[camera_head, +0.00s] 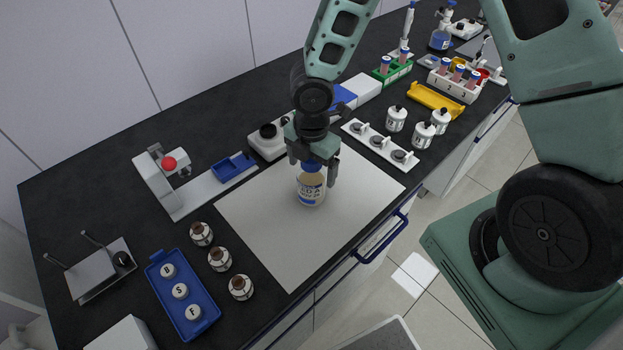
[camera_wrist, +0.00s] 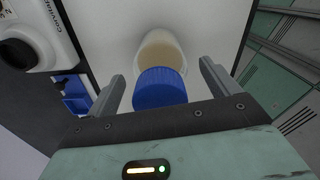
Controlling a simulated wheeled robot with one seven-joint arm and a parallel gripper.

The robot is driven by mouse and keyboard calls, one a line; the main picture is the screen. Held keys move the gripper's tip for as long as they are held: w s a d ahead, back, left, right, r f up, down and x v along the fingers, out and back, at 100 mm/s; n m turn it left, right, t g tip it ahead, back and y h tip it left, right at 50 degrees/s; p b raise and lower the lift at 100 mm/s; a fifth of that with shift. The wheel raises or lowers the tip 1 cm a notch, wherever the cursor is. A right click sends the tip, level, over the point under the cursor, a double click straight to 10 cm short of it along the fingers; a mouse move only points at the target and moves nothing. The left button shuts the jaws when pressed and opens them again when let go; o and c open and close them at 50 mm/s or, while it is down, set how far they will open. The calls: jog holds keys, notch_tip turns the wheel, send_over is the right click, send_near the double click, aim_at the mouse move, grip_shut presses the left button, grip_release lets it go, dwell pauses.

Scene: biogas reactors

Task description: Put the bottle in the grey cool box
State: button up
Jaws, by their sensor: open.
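The bottle (camera_head: 311,190) stands upright on the pale mat on the bench. It has a blue cap, a blue-and-white label and pale contents. My gripper (camera_head: 313,172) is directly above it, pointing down, with its fingers apart on either side of the cap. In the wrist view the blue cap (camera_wrist: 160,88) lies between the two open fingers (camera_wrist: 160,80), with gaps on both sides. My gripper hides part of the bottle's top in the head view. A grey box-like thing (camera_head: 376,337) is cut off at the bottom edge; I cannot tell if it is the cool box.
Brown-capped jars (camera_head: 219,259) and a blue tray (camera_head: 186,301) with white lids are at lower left. A white device (camera_head: 268,140) stands close behind my gripper. White pots (camera_head: 422,135) and a white three-place holder (camera_head: 380,145) are to the right. The mat (camera_head: 268,240) is otherwise clear.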

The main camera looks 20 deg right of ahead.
grip_shut()
